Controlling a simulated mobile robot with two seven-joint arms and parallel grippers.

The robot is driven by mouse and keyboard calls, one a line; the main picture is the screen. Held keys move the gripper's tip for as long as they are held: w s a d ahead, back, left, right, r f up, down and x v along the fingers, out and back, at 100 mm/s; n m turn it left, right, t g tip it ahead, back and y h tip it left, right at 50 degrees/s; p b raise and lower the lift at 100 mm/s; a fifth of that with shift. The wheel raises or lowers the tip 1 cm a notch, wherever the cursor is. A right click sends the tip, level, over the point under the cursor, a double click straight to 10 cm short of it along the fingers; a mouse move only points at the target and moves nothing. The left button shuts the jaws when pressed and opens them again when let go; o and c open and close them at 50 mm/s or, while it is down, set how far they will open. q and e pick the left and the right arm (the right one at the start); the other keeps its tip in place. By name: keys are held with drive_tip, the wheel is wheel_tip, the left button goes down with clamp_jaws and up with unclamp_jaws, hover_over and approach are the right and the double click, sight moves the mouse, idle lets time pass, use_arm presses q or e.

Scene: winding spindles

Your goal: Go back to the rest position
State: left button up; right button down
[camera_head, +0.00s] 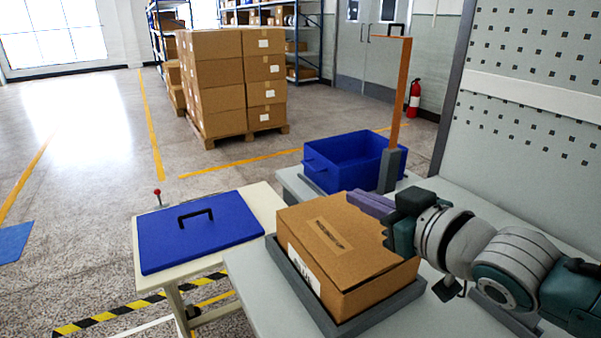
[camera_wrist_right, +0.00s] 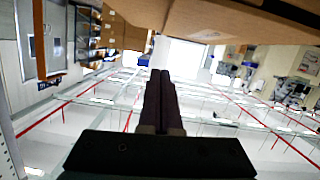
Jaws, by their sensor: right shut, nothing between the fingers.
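My right gripper (camera_head: 366,203) reaches in from the right in the head view. Its fingers are shut with nothing between them, at the far right upper edge of a closed cardboard box (camera_head: 330,240). I cannot tell whether they touch the box. In the right wrist view the shut fingers (camera_wrist_right: 161,80) point ahead, and cardboard (camera_wrist_right: 220,18) fills the top of the picture. The box sits in a dark grey tray (camera_head: 300,292) on the grey table. My left gripper is not in view.
A blue bin (camera_head: 340,165) and an upright orange post (camera_head: 401,95) stand behind the box. A blue lid (camera_head: 200,240) with a black handle lies on a side table at left. A perforated panel (camera_head: 535,110) rises at right. Stacked cartons (camera_head: 215,85) stand farther back.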

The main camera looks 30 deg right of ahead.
drive_tip(key=v, duration=1)
drive_tip(key=s+a+g+p, duration=0.5)
drive_tip(key=s+a+g, duration=0.55)
drive_tip(key=s, duration=0.35)
wheel_tip(320, 180, up, 38)
drive_tip(key=s+g+p, duration=0.1)
drive_tip(key=p, duration=3.7)
drive_tip(key=shift+d+r+n, duration=0.2)
drive_tip(key=shift+d+n, duration=0.1)
drive_tip(key=shift+d, duration=0.05)
drive_tip(key=shift+s, duration=0.15)
